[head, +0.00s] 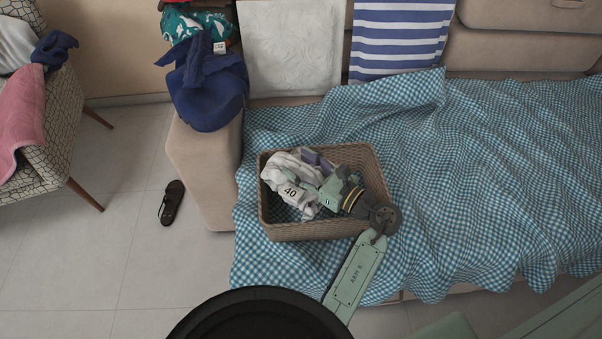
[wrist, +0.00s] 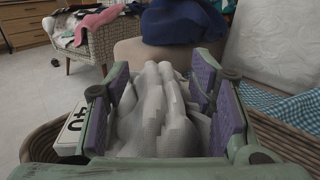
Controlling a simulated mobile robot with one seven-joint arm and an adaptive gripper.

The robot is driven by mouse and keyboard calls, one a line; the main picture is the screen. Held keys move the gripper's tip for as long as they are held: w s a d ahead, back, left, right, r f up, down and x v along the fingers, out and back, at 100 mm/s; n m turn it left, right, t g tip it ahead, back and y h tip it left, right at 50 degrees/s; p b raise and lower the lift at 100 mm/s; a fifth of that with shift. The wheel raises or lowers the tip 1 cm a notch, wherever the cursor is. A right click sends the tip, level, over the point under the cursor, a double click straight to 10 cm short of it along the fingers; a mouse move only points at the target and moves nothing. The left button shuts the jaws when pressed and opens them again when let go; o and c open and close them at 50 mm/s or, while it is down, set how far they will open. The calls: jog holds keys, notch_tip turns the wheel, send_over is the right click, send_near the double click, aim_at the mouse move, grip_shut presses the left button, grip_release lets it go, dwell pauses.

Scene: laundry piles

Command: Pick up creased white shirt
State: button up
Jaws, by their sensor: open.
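The creased white shirt (head: 290,165) lies crumpled in the left part of a brown wicker basket (head: 280,232) on the sofa. A white tag marked 40 (head: 290,191) shows at it in the head view. My gripper (head: 322,172) is inside the basket at the shirt's right side. In the wrist view my gripper (wrist: 163,108) is open, with purple pads on both sides of folds of the white shirt (wrist: 155,110). The cloth stands up between the pads. Whether the pads touch it is hard to tell. The tag (wrist: 72,132) sits outside the left pad.
The basket stands on a blue checked cover (head: 470,180) over the sofa. A dark blue cloth (head: 208,92) hangs on the armrest at left. A patterned chair (head: 55,115) with a pink cloth (head: 20,120) stands far left. A dark slipper (head: 171,203) lies on the floor.

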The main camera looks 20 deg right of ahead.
jog(key=shift+c, duration=0.2)
grip_shut()
dwell(0.5)
